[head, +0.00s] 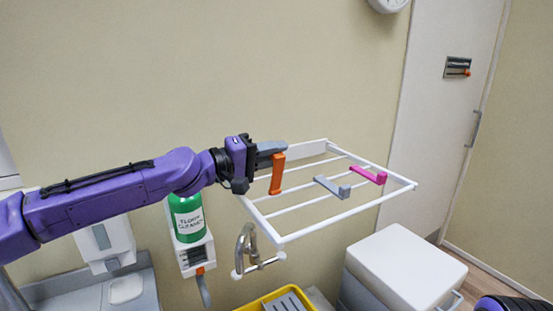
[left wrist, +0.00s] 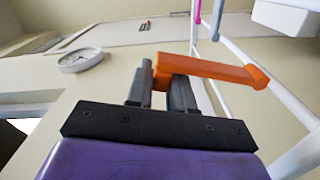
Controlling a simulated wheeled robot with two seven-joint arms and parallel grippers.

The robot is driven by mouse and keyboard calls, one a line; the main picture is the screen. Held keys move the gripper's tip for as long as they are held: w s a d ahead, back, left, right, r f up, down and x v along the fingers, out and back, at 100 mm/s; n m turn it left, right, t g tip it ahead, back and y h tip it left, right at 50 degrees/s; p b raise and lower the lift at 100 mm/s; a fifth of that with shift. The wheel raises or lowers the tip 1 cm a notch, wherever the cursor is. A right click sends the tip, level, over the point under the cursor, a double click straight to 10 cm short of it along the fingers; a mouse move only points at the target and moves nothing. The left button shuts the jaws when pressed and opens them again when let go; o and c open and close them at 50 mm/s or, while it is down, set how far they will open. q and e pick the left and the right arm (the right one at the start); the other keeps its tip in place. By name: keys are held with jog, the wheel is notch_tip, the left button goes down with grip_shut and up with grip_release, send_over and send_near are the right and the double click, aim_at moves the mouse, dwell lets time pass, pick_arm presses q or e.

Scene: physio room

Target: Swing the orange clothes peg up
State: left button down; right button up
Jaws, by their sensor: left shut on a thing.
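The orange clothes peg (head: 277,175) is at the left side of a white wall rack (head: 338,228). In the head view its long body runs nearly upright, with its upper end at my left gripper (head: 274,151). The left wrist view shows the orange peg (left wrist: 215,69) with one end between the two dark fingers of the left gripper (left wrist: 162,78), which is shut on it. Its other end reaches right, towards the rack's white bars. Exactly how it meets a bar is hard to tell. My right gripper is not in view.
A grey peg (head: 333,187) and a pink peg (head: 369,175) are on the rack's bars, right of the orange one.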

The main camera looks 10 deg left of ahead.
pick_arm(q)
jog(key=shift+w+a+f+n+p, duration=0.25)
jog(key=shift+w+a+n, duration=0.5)
jog(key=shift+n, duration=0.55)
jog(key=shift+w+a+f+n+p, duration=0.25)
jog(key=shift+w+a+n, duration=0.5)
jog(key=shift+n, duration=0.55)
jog(key=shift+w+d, duration=0.1)
jog(key=shift+d, duration=0.05)
jog(key=c, duration=1.1)
grip_release()
jog(key=shift+o, duration=0.2)
jog(key=b+v, duration=0.1)
jog(key=v, duration=0.9)
jog(key=shift+a, duration=0.2)
